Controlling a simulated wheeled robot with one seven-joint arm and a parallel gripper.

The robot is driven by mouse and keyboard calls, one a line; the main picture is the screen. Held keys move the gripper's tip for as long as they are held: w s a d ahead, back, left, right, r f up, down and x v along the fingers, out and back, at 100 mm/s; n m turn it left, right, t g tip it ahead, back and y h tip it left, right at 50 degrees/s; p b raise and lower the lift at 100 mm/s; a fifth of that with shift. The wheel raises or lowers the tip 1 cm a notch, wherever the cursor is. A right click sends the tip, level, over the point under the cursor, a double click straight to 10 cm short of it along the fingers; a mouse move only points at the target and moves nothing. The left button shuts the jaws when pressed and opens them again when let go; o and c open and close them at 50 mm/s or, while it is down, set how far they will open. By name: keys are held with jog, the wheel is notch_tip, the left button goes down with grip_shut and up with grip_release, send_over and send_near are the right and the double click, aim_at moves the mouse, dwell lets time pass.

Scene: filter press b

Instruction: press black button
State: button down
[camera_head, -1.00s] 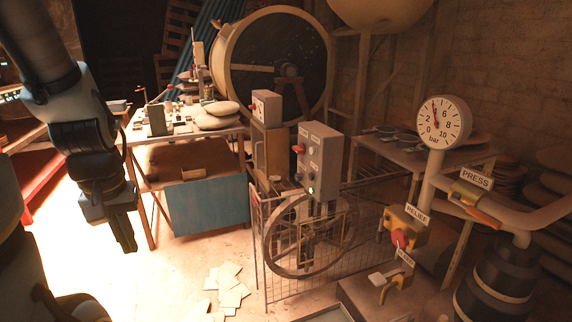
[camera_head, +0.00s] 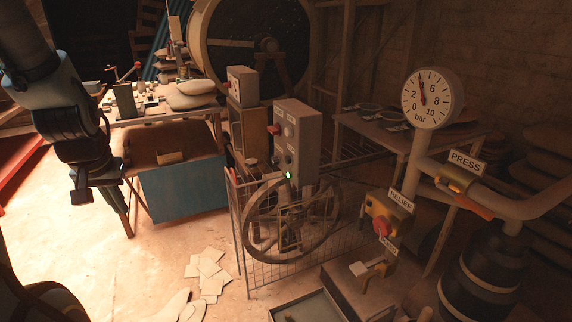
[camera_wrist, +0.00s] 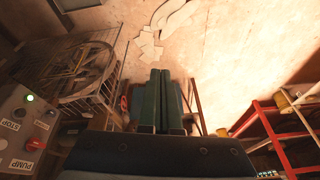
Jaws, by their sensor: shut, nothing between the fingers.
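A grey control box (camera_head: 297,145) stands behind the mesh guard in the head view, with a lit green lamp (camera_head: 288,174) low on its face and a red knob on its left side. In the wrist view the box (camera_wrist: 22,128) is at the left edge, with STOP and PUMP labels and small dark spots. I cannot tell which spot is the black button. My gripper (camera_head: 117,205) hangs at the left in the head view, well apart from the box. In the wrist view its green fingers (camera_wrist: 160,100) are together and empty.
A spoked wheel (camera_head: 248,232) sits behind a wire mesh guard (camera_head: 262,265). A bench with a blue panel (camera_head: 180,190) is behind my gripper. At the right are a gauge (camera_head: 433,98), PRESS and RELIEF controls and pipes. Papers (camera_head: 208,272) lie on open floor.

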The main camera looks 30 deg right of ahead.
aim_at(288, 160)
jog(key=w+d+f+m+t+h+b, duration=0.2)
jog(key=w+d+f+m+h, duration=0.15)
jog(key=w+d, duration=0.4)
jog(key=w+d+f+m+t+h+b, duration=0.25)
jog(key=w+d+m, duration=0.2)
jog(key=d, duration=0.65)
jog(key=d+f+m+t+h+b, duration=0.1)
jog(key=d+m+h, duration=0.5)
jog(key=d, duration=1)
jog(key=shift+d+f+b, duration=0.25)
jog(key=shift+f+b, duration=0.25)
jog(key=shift+b, duration=0.35)
jog(key=shift+t, duration=0.25)
jog(key=s+d, duration=0.1)
jog(key=d, duration=0.7)
jog(key=shift+d, duration=0.35)
jog(key=shift+s+d, duration=0.1)
